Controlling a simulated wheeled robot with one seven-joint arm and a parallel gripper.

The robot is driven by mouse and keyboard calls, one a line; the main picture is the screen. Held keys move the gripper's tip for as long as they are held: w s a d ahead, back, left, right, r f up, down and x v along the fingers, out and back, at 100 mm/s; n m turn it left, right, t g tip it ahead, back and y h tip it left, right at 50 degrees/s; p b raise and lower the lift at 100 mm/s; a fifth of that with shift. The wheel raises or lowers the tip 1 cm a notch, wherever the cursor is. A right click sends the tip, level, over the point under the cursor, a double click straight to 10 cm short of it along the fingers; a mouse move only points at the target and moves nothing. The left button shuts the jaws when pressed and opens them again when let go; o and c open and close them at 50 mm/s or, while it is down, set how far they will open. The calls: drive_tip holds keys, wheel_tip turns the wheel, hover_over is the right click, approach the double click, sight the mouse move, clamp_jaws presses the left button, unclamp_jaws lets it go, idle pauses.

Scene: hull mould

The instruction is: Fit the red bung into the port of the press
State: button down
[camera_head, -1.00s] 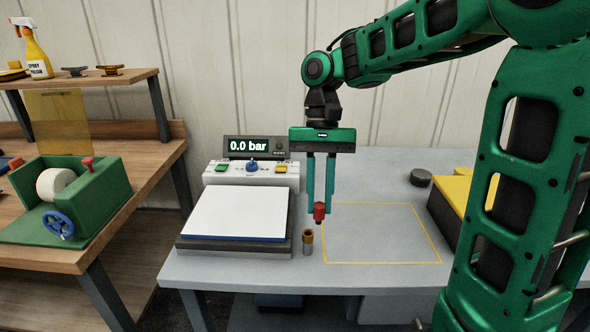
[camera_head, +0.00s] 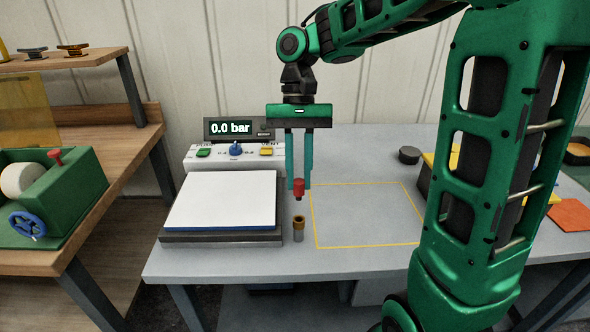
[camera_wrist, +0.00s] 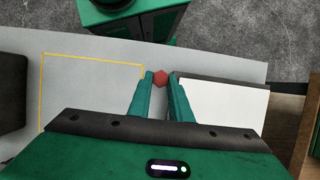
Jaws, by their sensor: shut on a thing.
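The red bung (camera_head: 299,187) is upright between the fingertips of my gripper (camera_head: 298,186), which is shut on it. In the wrist view the bung (camera_wrist: 160,78) shows as a red top between the two teal fingers. The port (camera_head: 298,224), a short upright tube with a brass-coloured rim, stands on the table beside the press's right edge. The bung hangs just above it, with a visible gap. The press (camera_head: 222,235) has a white top plate, a dark base and a readout of 0.0 bar. The port is hidden in the wrist view.
A yellow outline (camera_head: 365,247) marks an empty patch of table right of the port. A black puck (camera_head: 409,155) lies behind it. A wooden bench (camera_head: 85,240) with a green roll holder (camera_head: 85,185) stands to the left. An orange sheet (camera_head: 571,215) lies far right.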

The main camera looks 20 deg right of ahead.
sight(299, 191)
drive_tip(key=shift+f, duration=2.3)
drive_tip(key=shift+s+f, duration=0.1)
drive_tip(key=shift+f, duration=1.3)
drive_tip(key=c, duration=1.5)
unclamp_jaws()
drive_tip(key=shift+c, duration=0.2)
drive_tip(key=v, duration=1)
drive_tip(key=shift+r, duration=0.3)
drive_tip(key=shift+d, duration=0.1)
